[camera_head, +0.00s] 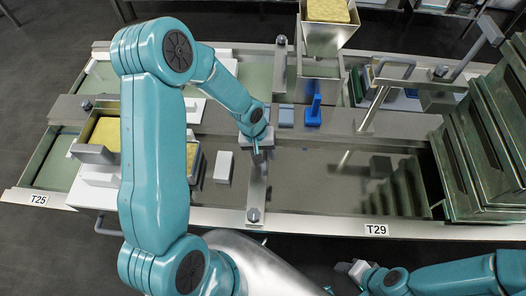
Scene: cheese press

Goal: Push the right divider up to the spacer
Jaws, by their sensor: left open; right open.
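A metal divider plate (257,190) runs front to back in the near trough, with a round knob at its front end; it looks like the right divider. A white block (223,167), likely the spacer, stands to its left with a gap between them. My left gripper (258,152) is open at the far part of this divider; whether it touches the divider cannot be told. My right gripper (349,268) is open and empty, low in front of the table edge, away from the divider.
Green-grey stacked moulds (489,137) stand at the right. The trough floor (310,185) right of the divider is mostly clear.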

